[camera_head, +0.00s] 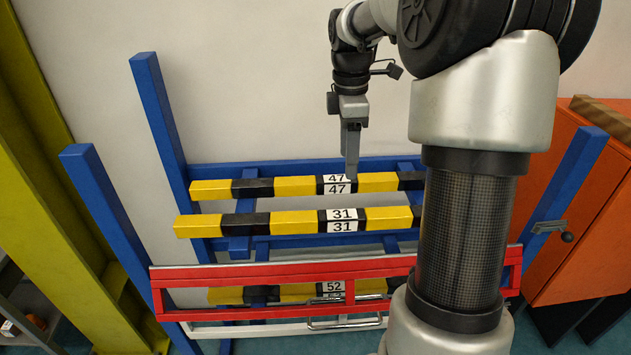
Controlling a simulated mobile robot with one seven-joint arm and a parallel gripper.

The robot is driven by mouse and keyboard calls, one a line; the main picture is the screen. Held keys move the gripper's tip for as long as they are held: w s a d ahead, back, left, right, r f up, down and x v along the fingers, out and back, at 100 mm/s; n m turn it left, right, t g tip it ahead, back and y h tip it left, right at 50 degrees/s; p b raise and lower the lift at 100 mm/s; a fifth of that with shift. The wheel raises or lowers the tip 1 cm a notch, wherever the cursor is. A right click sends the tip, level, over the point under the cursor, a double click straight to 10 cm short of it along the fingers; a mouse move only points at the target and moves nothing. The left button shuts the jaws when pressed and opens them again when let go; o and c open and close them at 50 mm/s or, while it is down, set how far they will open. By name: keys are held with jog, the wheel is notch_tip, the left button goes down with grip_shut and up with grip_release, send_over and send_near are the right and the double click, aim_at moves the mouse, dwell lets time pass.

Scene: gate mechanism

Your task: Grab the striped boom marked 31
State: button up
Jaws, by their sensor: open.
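The striped boom marked 31 (293,223) is a yellow and black bar lying level across the blue rack. White plates with 31 sit near its middle. Its right part is hidden behind my arm. A like boom marked 47 (295,186) lies above and behind it. A boom marked 52 (298,293) lies lower, partly behind the red gate. My gripper (351,177) points down, its fingertips at the 47 plate in the picture, above and apart from the 31 boom. It is open and holds nothing; whether it touches the 47 boom I cannot tell.
A red gate frame (230,270) with a white lower rail spans the front of the rack. Blue posts (160,115) rise at the left and right. An orange cabinet (565,230) stands at right, a yellow-green beam (50,170) at left. A pale wall is behind.

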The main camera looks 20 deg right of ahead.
aim_at(342, 214)
jog(key=f, duration=1.8)
jog(key=shift+w+a, duration=0.15)
jog(key=shift+w, duration=0.25)
grip_shut()
